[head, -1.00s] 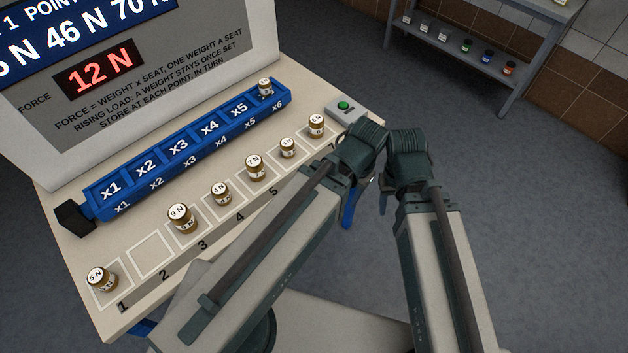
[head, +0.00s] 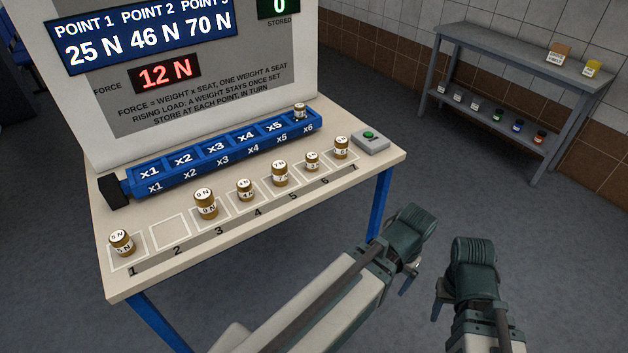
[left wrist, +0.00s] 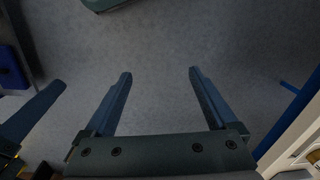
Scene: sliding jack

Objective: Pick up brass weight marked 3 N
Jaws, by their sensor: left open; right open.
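Brass weights with white labels stand in a row on marked squares of the table. I read 5 N on the weight (head: 121,243) at square 1, 9 N on the weight (head: 205,204) at square 3 and 4 N on the weight (head: 245,190) at square 4. The labels on the two rightmost weights (head: 312,161) (head: 340,148) are too small to read surely, so I cannot tell which is 3 N. My left gripper (left wrist: 160,73) is open and empty over bare floor, right of the table. My right gripper (head: 439,306) is open beside it, mostly hidden by its wrist.
A blue rail (head: 222,153) with seats x1 to x6 lies behind the row, with a weight (head: 299,111) on x6. A grey box with a green button (head: 370,139) sits at the table's right end. Square 2 is empty. A grey shelf (head: 520,60) stands far right.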

